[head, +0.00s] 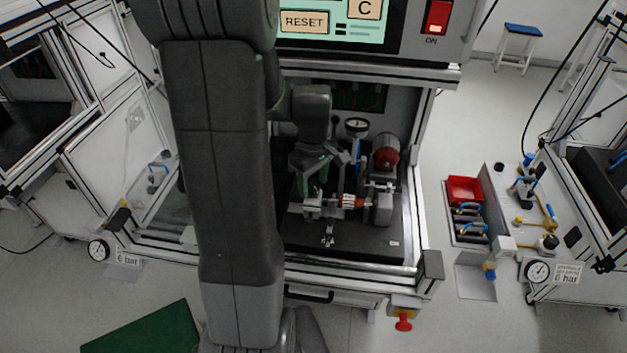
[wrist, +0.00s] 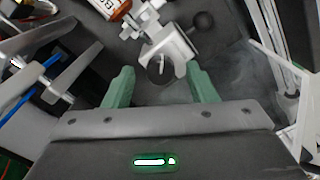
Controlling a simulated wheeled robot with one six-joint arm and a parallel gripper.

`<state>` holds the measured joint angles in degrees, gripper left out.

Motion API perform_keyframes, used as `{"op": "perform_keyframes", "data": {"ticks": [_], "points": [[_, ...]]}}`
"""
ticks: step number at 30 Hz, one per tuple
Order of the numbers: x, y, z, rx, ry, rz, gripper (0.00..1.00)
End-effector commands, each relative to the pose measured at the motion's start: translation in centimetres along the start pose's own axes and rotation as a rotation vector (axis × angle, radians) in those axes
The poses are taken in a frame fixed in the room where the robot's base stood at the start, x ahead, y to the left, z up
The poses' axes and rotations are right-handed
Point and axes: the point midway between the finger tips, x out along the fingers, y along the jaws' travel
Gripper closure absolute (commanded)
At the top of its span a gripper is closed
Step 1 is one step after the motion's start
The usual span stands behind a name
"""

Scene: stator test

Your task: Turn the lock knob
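In the wrist view my gripper (wrist: 160,72) is open, its two green fingers set wide apart. A pale metal clamp or bracket (wrist: 172,48) with a dark rounded part lies between and beyond the fingertips; I cannot tell whether they touch. A black ball knob (wrist: 203,21) stands on this fixture, beyond the right finger. I cannot tell which part is the lock knob. In the head view my gripper (head: 314,176) is inside the test cabinet, above the metal fixture (head: 318,206). A part with orange-red and white colours (head: 349,201) sits beside the fixture. My arm hides the cabinet's left part.
A red round-ended unit (head: 386,157) and a gauge (head: 356,125) stand behind the fixture. The cabinet's front rail (head: 345,270) and right post (head: 415,195) bound the space. The dark base plate (head: 365,248) has clear room in front.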

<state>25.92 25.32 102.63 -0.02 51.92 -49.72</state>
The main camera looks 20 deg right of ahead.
Motion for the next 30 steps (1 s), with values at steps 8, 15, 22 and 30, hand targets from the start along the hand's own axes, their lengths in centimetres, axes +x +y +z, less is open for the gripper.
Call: {"op": "perform_keyframes", "data": {"ticks": [8,15,22,30], "points": [[-0.1,0.0,0.0,0.000,-0.001,-0.001,0.49],[-3.4,0.0,0.0,0.000,0.003,0.004,0.49],[-8.7,0.0,0.0,0.000,0.004,0.004,0.49],[-12.9,0.0,0.0,0.000,0.001,0.001,0.49]]}}
